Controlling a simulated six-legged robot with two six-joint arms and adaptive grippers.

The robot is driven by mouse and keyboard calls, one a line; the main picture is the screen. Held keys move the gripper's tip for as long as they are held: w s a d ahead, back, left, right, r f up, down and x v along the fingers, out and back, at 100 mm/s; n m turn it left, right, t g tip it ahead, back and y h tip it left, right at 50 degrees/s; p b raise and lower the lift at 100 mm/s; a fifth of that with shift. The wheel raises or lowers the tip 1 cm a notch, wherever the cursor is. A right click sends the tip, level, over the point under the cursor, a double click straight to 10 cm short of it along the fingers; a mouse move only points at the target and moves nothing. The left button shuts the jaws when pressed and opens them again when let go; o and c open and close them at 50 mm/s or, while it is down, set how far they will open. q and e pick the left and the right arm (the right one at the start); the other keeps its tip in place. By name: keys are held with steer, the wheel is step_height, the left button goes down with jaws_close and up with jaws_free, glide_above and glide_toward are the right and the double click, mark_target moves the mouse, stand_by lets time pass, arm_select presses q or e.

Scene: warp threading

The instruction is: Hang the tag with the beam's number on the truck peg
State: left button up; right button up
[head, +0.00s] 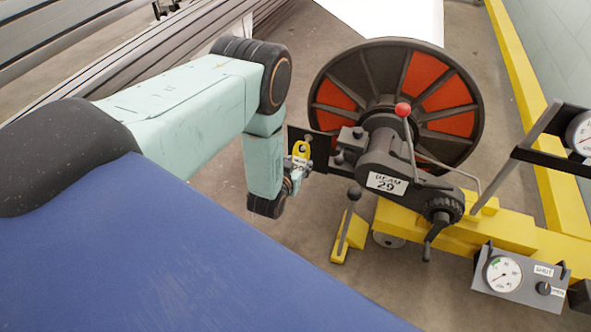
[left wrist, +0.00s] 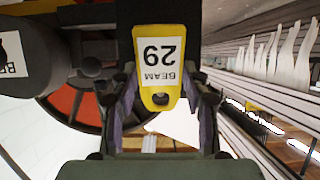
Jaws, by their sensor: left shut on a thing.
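My left gripper (head: 296,174) is shut on a yellow tag (head: 301,149) beside the beam's hub. In the left wrist view the tag (left wrist: 160,48) has a white label reading BEAM 29, upside down in the picture, and a hole at its near end. The fingers (left wrist: 160,88) of my left gripper clasp its sides. The beam label (head: 386,183) on the dark hub housing also reads BEAM 29. A dark plate (head: 294,137) is behind the tag. I cannot make out the truck peg clearly, nor whether the tag touches it. My right gripper is not in view.
The beam's flange (head: 458,118), dark with orange panels, stands behind the hub. A red-knobbed lever (head: 403,110) rises close to the right. A black-handled lever (head: 352,196) stands on a yellow base below. A gauge box (head: 520,276) is at lower right. Bare floor surrounds the truck.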

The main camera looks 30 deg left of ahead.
mark_target(300, 162)
arm_select(q)
steer(key=shift+w+a+f+b, duration=0.1)
steer(key=shift+w+a+b, duration=0.1)
steer(key=shift+w+b, duration=0.55)
steer(key=shift+b+x, duration=0.45)
steer(key=shift+x, duration=0.4)
steer(key=shift+f, duration=0.2)
steer(key=o, duration=1)
steer(key=v, duration=1.2)
